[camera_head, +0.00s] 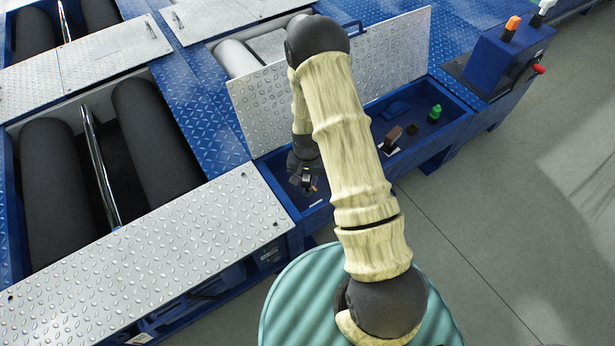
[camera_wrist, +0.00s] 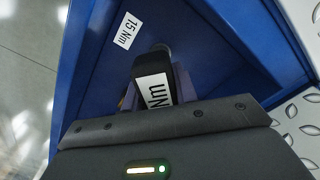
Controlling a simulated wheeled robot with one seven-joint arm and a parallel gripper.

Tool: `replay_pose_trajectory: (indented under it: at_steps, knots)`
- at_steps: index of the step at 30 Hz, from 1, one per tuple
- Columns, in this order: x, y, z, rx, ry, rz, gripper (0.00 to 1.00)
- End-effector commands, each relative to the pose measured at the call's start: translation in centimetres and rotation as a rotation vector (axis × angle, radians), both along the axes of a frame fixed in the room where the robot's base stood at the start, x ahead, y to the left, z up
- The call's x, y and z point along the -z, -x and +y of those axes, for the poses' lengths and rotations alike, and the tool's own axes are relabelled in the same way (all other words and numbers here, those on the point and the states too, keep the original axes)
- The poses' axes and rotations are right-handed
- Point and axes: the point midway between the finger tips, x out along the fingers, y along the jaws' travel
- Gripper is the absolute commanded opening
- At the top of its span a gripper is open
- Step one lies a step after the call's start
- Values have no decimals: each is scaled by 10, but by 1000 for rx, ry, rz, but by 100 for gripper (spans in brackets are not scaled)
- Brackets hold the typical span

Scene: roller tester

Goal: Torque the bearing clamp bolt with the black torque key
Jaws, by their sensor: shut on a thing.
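A black torque key (camera_wrist: 150,63) with a white label ending in "Nm" stands in front of my gripper (camera_wrist: 156,95) in the wrist view. The gripper is shut on it. In the head view my gripper (camera_head: 305,180) is low in the left end of the open blue compartment, partly hidden by my arm. A white "15 Nm" label (camera_wrist: 127,30) lies on the blue surface beside the key. I cannot make out the bearing clamp bolt in either view.
The blue compartment (camera_head: 462,118) also holds a green piece (camera_head: 434,114) and a brown block (camera_head: 391,137). A raised tread-plate lid (camera_head: 398,50) stands behind it. A blue box (camera_head: 505,58) with orange, white and red handles is at the upper right. Black rollers (camera_head: 150,125) are at the left.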

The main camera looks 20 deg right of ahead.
Motion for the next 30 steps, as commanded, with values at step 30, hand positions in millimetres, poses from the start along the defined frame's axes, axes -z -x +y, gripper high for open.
replay_pose_trajectory:
  at_steps: [30]
  knots:
    - [4,0,0,188,0,0,0]
